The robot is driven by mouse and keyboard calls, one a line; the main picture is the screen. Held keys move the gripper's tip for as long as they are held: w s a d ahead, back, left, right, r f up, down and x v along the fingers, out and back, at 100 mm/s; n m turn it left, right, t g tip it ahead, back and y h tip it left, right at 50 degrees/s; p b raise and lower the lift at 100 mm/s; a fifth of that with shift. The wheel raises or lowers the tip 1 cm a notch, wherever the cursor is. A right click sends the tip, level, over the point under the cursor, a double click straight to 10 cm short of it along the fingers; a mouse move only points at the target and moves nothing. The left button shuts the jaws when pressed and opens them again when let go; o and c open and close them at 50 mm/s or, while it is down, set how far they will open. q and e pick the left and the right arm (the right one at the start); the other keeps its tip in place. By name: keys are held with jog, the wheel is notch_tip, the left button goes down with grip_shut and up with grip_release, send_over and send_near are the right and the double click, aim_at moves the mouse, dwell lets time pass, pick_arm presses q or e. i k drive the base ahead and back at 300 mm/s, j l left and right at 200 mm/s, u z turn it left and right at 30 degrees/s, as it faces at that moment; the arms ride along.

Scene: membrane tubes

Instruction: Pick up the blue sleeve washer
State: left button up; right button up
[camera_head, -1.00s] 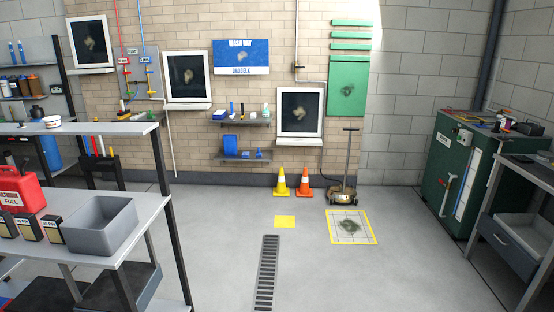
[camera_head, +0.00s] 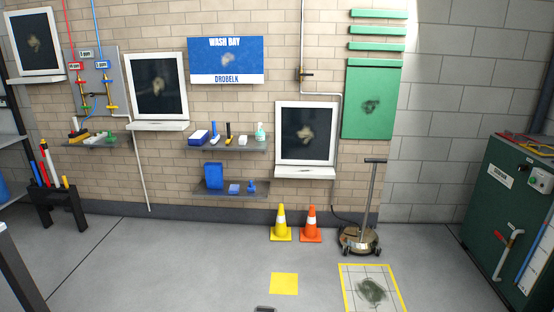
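I cannot tell for certain which item is the blue sleeve washer. On the upper wall shelf (camera_head: 226,148) stand a blue-and-white block (camera_head: 198,136), a thin blue upright item (camera_head: 214,130), a dark item with yellow (camera_head: 228,131), a small white item (camera_head: 243,140) and a spray bottle (camera_head: 260,132). The lower wall shelf (camera_head: 225,194) bears a large blue container (camera_head: 213,176), a small blue block (camera_head: 234,188) and a small blue bottle (camera_head: 251,186). These items are too small to make out in detail.
A yellow cone (camera_head: 281,224), an orange cone (camera_head: 310,225) and a wheeled floor machine (camera_head: 359,238) stand by the wall. A black stand (camera_head: 58,209) holds upright handles at left. A green cabinet (camera_head: 507,220) stands at right. The floor before the shelves is clear.

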aim_at(216, 137)
jog(key=i+u, duration=0.15)
jog(key=i, duration=0.45)
jog(key=i+u, duration=0.15)
jog(key=i, duration=0.4)
jog(key=i+l+u, duration=0.15)
jog(key=i, duration=0.45)
jog(key=i+l+u, duration=0.15)
jog(key=i, duration=0.4)
